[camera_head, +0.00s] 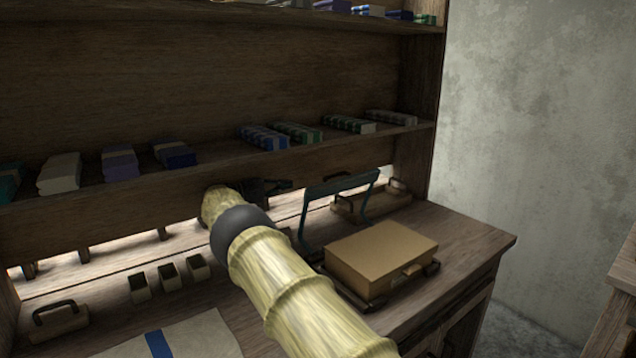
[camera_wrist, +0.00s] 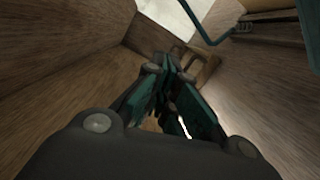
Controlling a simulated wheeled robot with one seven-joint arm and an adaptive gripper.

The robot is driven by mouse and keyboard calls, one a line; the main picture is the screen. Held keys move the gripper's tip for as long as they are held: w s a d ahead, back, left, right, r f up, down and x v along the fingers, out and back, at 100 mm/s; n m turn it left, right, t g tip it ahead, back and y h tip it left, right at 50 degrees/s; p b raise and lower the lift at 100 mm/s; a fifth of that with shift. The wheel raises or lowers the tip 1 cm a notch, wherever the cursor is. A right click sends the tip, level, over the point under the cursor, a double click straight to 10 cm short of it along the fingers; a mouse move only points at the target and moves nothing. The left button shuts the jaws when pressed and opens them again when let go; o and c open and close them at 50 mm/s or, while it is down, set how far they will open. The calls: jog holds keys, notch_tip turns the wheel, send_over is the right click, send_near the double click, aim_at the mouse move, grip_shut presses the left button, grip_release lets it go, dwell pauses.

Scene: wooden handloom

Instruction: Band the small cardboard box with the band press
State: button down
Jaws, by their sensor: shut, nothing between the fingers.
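The small cardboard box (camera_head: 382,250), tan and closed, sits in the dark base of the band press (camera_head: 352,293) at the right of the bench. The press's thin teal bar frame (camera_head: 341,186) stands raised behind the box. My gripper (camera_head: 281,185) is left of and behind this frame, apart from it, below the shelf. In the wrist view my gripper's teal fingers (camera_wrist: 172,65) are together and empty. The teal bar (camera_wrist: 207,38) also shows there at upper right.
A wooden tray with a handle (camera_head: 365,203) stands behind the press. Small open boxes (camera_head: 168,276), a handled wooden block (camera_head: 58,318) and a sheet with a blue strip (camera_head: 195,335) lie left. A shelf (camera_head: 215,170) with folded bundles hangs above my gripper.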

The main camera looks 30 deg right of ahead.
jog(key=s+d+r+g+p, duration=0.1)
jog(key=s+d+r+p, duration=0.2)
jog(key=s+d, duration=0.3)
jog(key=d, duration=0.3)
jog(key=shift+s+d+m+h, duration=0.2)
jog(key=shift+d+m+h, duration=0.1)
jog(key=shift+m, duration=0.1)
dwell(0.4)
jog(key=shift+d, duration=0.15)
